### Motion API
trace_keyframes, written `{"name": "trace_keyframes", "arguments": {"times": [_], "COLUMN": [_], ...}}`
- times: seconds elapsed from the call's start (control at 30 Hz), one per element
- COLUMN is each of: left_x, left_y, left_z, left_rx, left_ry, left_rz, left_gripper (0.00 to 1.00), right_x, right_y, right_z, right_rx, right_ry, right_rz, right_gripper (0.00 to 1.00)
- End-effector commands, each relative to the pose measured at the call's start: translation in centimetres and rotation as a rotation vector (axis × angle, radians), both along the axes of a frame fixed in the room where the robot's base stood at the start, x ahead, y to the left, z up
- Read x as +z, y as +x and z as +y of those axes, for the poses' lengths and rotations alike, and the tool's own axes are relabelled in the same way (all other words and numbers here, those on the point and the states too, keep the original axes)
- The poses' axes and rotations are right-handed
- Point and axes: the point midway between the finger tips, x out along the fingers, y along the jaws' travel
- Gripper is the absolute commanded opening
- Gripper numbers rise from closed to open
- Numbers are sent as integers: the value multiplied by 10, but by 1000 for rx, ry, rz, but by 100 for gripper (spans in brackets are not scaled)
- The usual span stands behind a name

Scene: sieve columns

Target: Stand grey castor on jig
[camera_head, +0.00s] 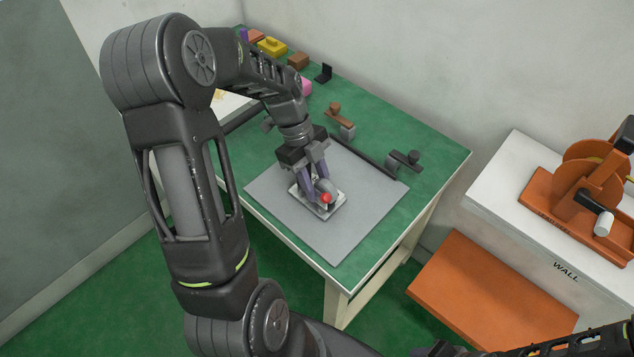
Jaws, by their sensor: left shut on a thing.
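My left gripper (316,187) points down over the grey mat on the green table. It is shut on the grey castor (327,187), a small rounded grey piece with a red spot at its front. The castor is at a light metallic plate (325,213), which looks like the jig and lies on the grey mat (340,240). The fingers hide part of the castor, and I cannot tell whether it touches the plate. My right gripper is not in view.
Several small coloured blocks (272,46) sit at the back left. A white unit marked WALL (490,190) with an orange machine (560,200) stands right.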

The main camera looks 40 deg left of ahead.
Motion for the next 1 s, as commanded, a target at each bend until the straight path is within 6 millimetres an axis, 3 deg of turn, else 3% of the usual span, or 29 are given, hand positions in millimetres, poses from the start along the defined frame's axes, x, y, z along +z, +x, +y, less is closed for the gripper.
{"name": "trace_keyframes", "arguments": {"times": [0.3, 0.67, 0.87, 1.0], "left_x": [-1, 3, 27, 53], "left_y": [0, 1, 2, 3], "left_z": [0, 1, 12, 23], "left_rx": [0, 0, 1, 1], "left_ry": [0, 1, 3, 4], "left_rz": [0, -1, -4, -5], "left_gripper": [54, 54, 54, 54], "right_x": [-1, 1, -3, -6], "right_y": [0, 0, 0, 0], "right_z": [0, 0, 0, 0], "right_rx": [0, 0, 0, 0], "right_ry": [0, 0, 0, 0], "right_rz": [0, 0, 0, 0], "right_gripper": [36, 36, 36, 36]}}
